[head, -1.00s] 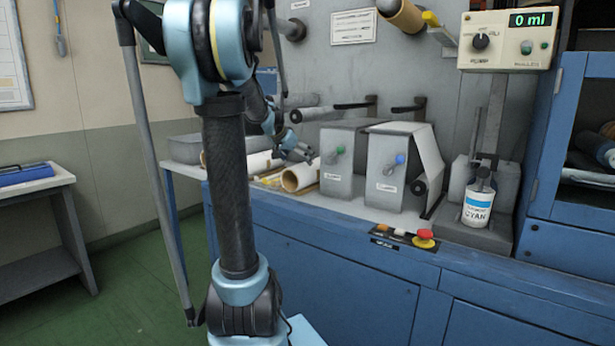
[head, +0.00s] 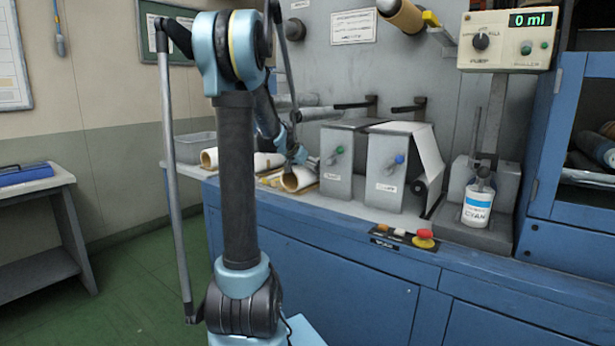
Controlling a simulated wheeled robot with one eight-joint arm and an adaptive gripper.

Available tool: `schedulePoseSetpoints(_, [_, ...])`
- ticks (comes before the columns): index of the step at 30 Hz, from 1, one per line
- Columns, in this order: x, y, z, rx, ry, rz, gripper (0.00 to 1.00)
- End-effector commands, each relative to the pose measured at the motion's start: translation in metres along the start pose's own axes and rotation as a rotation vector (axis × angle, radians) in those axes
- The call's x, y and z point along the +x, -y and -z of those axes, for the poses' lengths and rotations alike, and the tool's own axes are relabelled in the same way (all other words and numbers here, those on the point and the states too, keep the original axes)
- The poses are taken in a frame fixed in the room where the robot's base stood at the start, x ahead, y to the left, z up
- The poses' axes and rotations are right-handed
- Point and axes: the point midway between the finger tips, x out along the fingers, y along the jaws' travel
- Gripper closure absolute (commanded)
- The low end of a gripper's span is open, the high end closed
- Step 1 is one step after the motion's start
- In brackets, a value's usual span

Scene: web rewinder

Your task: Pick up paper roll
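A cream paper roll (head: 299,180) with a brown-edged open end lies on the worktop of the blue machine, left of the two grey blocks. Another cream roll (head: 209,159) lies to its left, partly hidden behind my arm. My gripper (head: 301,161) is small in the head view, pointing down at the upper side of the nearer roll. It overlaps the roll's top edge in the picture; I cannot tell whether it touches. Its fingers are too small and partly hidden to show whether they are open.
Two grey blocks with a green and a blue knob (head: 400,159) stand close right of the nearer roll. Grey rods (head: 352,105) stick out above. A grey tray (head: 192,147) stands at the far left.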

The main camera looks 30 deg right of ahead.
Motion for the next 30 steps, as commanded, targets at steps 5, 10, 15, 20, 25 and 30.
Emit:
schedulePoseSetpoints(5, [0.0068, -0.0003, 0.0000, 0.000, 0.000, 0.000, 0.00])
schedulePoseSetpoints(10, [0.0068, -0.0003, 0.0000, 0.000, 0.000, 0.000, 0.00])
schedulePoseSetpoints(15, [0.0067, -0.0002, 0.0000, 0.000, 0.000, 0.000, 0.34])
schedulePoseSetpoints(20, [0.0063, -0.0001, 0.0002, -0.001, -0.001, 0.000, 0.67])
schedulePoseSetpoints(25, [0.0064, 0.0001, 0.0002, -0.001, -0.001, 0.001, 0.67])
schedulePoseSetpoints(30, [0.0019, 0.0002, 0.0014, -0.001, -0.001, 0.001, 0.67])
